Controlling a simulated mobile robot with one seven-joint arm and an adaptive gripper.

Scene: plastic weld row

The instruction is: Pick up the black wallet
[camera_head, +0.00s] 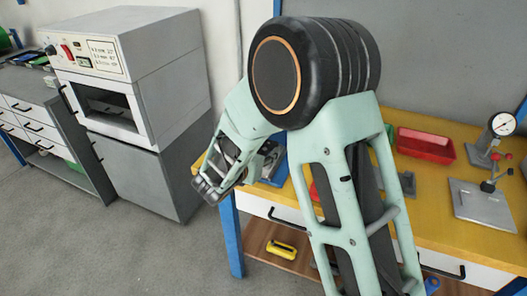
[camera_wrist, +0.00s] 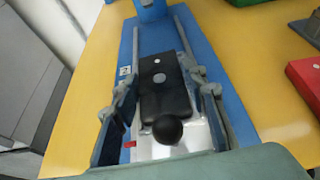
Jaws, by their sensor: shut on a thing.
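In the wrist view, a flat black rectangular piece, which I take for the black wallet (camera_wrist: 165,95), has a round grey stud on it. It lies between the two fingers of my gripper (camera_wrist: 165,105), which is shut on it. A black ball knob (camera_wrist: 167,130) shows in front of its near end. Behind it is a blue base (camera_wrist: 132,45) with two grey rails. In the head view my gripper (camera_head: 210,188) is at the left end of the yellow bench, and I cannot make out the wallet there.
The yellow bench (camera_head: 450,215) carries a red bin (camera_head: 426,145) and a gauge stand (camera_head: 495,140) to the right. A grey oven cabinet (camera_head: 130,80) stands at the left. A yellow tool (camera_head: 282,249) lies on the lower shelf. Floor is clear between cabinet and bench.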

